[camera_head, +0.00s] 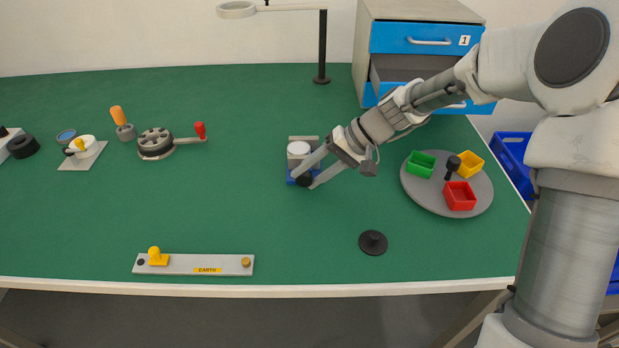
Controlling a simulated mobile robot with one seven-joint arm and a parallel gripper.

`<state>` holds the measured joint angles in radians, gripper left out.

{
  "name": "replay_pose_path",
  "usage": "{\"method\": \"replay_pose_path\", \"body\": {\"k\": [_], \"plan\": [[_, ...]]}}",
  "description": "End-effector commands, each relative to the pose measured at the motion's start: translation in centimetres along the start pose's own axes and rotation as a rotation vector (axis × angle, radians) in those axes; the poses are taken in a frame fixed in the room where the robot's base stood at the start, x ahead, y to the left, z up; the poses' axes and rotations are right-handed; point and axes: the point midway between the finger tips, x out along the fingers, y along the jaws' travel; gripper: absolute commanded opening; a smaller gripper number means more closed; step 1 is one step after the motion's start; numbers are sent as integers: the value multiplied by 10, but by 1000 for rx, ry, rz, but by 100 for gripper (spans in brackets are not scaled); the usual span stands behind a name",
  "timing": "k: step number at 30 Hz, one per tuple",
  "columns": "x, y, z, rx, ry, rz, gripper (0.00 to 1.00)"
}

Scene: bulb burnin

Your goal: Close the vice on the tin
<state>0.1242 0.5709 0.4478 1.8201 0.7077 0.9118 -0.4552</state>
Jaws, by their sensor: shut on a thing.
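The vice (303,140) stands on the green bench near the middle of the head view. It has a grey back jaw and a blue part low at its front. The tin (299,148), with a round white top, sits in the vice between the jaws. My gripper (305,180) reaches down from the right to the front of the vice. Its fingers are shut on a dark round knob at the vice's front, which they partly cover. My fingers also hide part of the vice's front jaw, so I cannot tell whether that jaw touches the tin.
A turntable (417,194) with green, yellow and red bins is at the right, below my arm. A black knobbed disc (373,242) lies front right. A strip marked EARTH (195,264) lies front left. A red-handled crank wheel (156,143) is at the left. Drawers (410,38) and a lamp stand (322,50) are behind.

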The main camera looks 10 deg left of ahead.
Motion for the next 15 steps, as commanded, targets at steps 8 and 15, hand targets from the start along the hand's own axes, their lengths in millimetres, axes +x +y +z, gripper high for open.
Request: {"method": "replay_pose_path", "body": {"k": [8,15], "plan": [[0,0,0,-1,0,-32,0],[0,0,0,-1,0,-32,0]]}}
